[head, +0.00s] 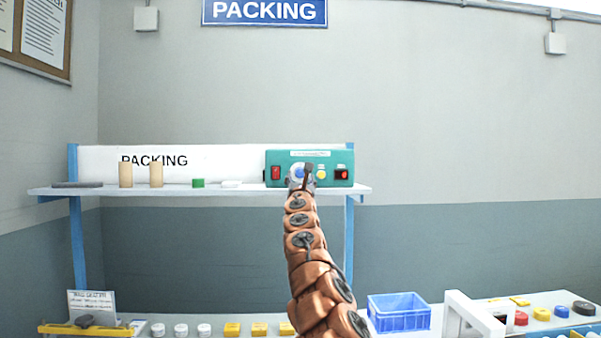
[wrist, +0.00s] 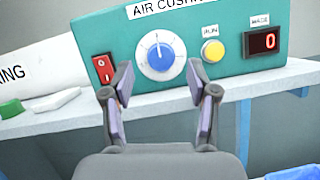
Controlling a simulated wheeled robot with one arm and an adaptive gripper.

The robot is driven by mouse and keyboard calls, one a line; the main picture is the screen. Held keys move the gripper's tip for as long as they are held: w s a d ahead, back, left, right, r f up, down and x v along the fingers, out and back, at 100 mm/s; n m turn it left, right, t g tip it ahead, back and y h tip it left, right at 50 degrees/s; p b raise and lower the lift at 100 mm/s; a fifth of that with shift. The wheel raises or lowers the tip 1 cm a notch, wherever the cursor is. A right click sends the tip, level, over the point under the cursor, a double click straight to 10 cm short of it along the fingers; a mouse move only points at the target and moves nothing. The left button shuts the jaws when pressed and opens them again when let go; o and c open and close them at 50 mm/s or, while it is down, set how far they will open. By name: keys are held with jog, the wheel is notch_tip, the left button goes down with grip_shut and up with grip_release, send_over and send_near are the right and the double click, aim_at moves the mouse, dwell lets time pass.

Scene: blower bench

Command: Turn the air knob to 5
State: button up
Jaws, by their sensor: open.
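The air knob (wrist: 161,58) is a round blue knob on a white dial, set in the teal control box (wrist: 110,38) on the shelf. A white mark on the knob points nearly straight up. The dial's numbers are too small to read. My gripper (wrist: 159,66) is open in the wrist view, with one finger to each side of the knob's lower part in the picture. I cannot tell how far the fingertips are from the box face. In the head view, my gripper (head: 305,174) is in front of the box and partly hides the dial.
A red switch (wrist: 103,68) is left of the dial; a yellow RUN button (wrist: 215,49) and a red display (wrist: 262,42) showing 0 are to its right. Green (head: 198,183) and white pieces lie left on the shelf (head: 240,190). A blue crate (head: 399,322) stands below.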

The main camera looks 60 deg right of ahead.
aim_at(301, 173)
jog(key=shift+p+x, duration=1.2)
jog(key=shift+x, duration=0.15)
jog(key=shift+w+d+p, duration=0.2)
jog(key=shift+d+p, duration=0.15)
jog(key=shift+d, duration=0.05)
grip_shut()
